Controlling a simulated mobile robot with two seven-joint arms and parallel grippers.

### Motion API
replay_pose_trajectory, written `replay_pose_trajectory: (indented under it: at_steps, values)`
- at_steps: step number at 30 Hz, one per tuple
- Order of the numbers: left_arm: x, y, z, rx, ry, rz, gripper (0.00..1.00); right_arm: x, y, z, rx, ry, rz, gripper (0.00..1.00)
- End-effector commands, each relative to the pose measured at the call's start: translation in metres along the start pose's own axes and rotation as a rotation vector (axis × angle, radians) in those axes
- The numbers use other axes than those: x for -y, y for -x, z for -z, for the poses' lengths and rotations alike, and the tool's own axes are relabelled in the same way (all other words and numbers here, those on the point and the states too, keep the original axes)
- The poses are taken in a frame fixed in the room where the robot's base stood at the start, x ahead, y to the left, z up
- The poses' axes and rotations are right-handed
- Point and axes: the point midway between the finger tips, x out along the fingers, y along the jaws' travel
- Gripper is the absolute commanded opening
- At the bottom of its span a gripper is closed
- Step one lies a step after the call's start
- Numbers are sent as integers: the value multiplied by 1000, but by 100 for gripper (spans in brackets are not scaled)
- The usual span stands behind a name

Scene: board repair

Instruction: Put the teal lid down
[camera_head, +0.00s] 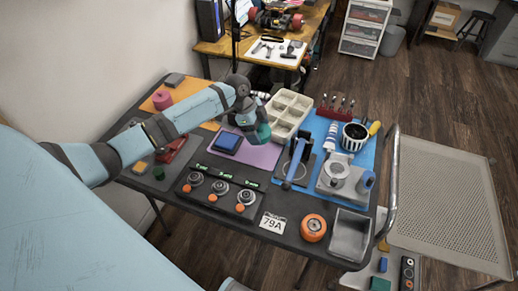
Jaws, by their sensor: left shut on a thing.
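My left arm reaches in from the left over the workbench. Its gripper (250,120) is shut on the teal lid (262,132) near the middle of the bench, beside the cream divided tray. Only part of the lid shows below and beside the fingers. I cannot tell whether it touches the surface below. My right gripper is not in view.
The cream divided tray (274,105) stands just right of the gripper. A dark blue block (227,142) lies on the purple mat (258,157).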

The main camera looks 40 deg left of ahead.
Motion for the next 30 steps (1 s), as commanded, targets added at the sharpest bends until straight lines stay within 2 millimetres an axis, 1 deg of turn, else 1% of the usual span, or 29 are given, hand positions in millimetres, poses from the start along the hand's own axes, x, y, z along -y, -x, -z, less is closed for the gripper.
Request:
replay_pose_trajectory:
  at_steps: [1, 4, 7, 13, 19, 21, 30]
  values:
    - [-1, -13, -5, 0, 3, -4, 61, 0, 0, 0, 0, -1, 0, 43]
    - [0, -31, -13, 1, 4, -2, 61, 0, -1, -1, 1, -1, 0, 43]
    - [0, -42, -17, -1, 2, 0, 61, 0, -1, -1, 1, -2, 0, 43]
    - [0, -55, -22, 0, 2, -1, 61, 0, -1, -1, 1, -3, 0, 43]
    - [0, -82, -34, 0, 3, 0, 61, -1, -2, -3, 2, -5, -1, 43]
    - [0, -86, -36, 0, 2, 1, 61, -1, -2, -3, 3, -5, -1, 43]
    - [0, -88, -37, 1, 2, 1, 61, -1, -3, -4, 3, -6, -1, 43]
